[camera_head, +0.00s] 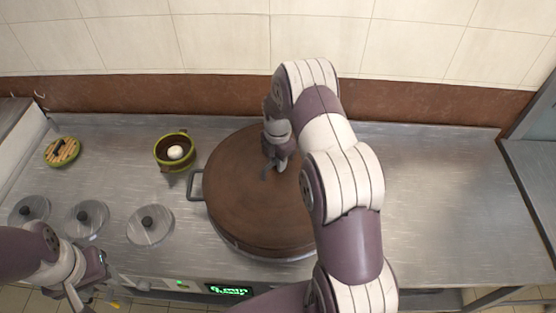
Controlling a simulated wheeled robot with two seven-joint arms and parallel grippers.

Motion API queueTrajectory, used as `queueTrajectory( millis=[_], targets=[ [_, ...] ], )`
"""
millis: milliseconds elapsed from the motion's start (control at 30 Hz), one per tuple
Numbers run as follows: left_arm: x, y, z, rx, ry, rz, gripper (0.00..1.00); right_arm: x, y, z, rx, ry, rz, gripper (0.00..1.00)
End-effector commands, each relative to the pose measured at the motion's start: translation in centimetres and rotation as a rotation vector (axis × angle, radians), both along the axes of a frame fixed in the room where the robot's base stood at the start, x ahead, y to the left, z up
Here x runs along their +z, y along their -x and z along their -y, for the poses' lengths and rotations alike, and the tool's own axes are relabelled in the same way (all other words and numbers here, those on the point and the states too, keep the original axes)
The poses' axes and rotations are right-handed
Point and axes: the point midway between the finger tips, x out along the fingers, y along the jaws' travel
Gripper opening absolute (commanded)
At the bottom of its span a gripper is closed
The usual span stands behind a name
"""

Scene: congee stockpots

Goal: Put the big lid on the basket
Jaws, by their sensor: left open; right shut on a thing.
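The big lid (245,205) is a wide, round brown disc in the middle of the counter. It covers the top of a metal vessel (262,255), of which a strip of wall shows at the front and a side handle (195,186) at the left. I cannot tell whether the lid rests on it or hangs just above. My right gripper (275,165) is over the lid and shut on part of it, with the grip partly hidden. I cannot make out a separate basket. My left gripper (88,300) is open at the lower left, apart from the lid.
A green pot (162,160) holding a white round thing stands left of the lid. A slatted round lid (62,152) lies further left. Several grey lids with dark knobs (149,225) lie at the front left. The counter's right side (440,200) is clear.

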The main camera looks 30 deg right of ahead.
Motion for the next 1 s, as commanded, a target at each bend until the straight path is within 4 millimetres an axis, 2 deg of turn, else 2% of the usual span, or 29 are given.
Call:
queueTrajectory(
  millis=[533,1000],
  targets=[
    [0.07,0.00,0.00,0.000,0.000,0.000,0.46,0.06,-0.10,0.03,0.000,0.000,0.002,0.00],
    [-0.50,0.00,0.00,0.000,0.000,0.000,0.46,-0.79,-0.10,0.03,0.000,0.000,0.002,0.00]
  ],
)
